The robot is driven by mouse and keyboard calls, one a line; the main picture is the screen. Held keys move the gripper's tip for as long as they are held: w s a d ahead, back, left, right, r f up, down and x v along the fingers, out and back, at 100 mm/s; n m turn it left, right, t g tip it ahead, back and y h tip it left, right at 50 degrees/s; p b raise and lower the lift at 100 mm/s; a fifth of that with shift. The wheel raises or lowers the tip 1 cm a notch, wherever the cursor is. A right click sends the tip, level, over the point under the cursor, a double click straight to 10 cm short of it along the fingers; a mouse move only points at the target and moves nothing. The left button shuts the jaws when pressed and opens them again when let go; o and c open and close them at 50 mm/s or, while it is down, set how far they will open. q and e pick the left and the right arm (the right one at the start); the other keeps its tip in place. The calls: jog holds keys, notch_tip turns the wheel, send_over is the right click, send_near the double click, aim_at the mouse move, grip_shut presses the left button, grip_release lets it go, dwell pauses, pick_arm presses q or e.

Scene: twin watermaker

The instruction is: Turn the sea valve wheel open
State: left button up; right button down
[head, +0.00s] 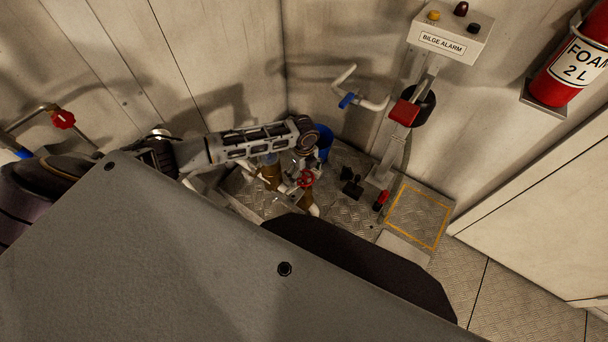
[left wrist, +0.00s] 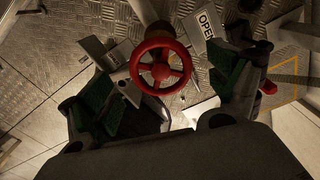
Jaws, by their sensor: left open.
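The red sea valve wheel (head: 306,178) is low in the corner, on brass-coloured pipework, in the head view. In the left wrist view the same spoked wheel (left wrist: 160,71) faces the camera. My left gripper (left wrist: 167,84) is open, with one green-padded finger to each side of the wheel. In the head view my left gripper (head: 300,163) is just above the wheel and partly hidden. My right gripper is not in view.
A white OPEN label (left wrist: 206,24) is beside the wheel. A blue bucket (head: 325,140) stands behind the gripper. The bilge alarm box (head: 448,33) is on a post to the right. A yellow-outlined floor plate (head: 418,216) lies at its foot. Walls close the corner.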

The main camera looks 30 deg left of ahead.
pick_arm(q)
jog(key=shift+f, duration=0.75)
jog(key=shift+c, duration=0.6)
jog(key=c, duration=1.3)
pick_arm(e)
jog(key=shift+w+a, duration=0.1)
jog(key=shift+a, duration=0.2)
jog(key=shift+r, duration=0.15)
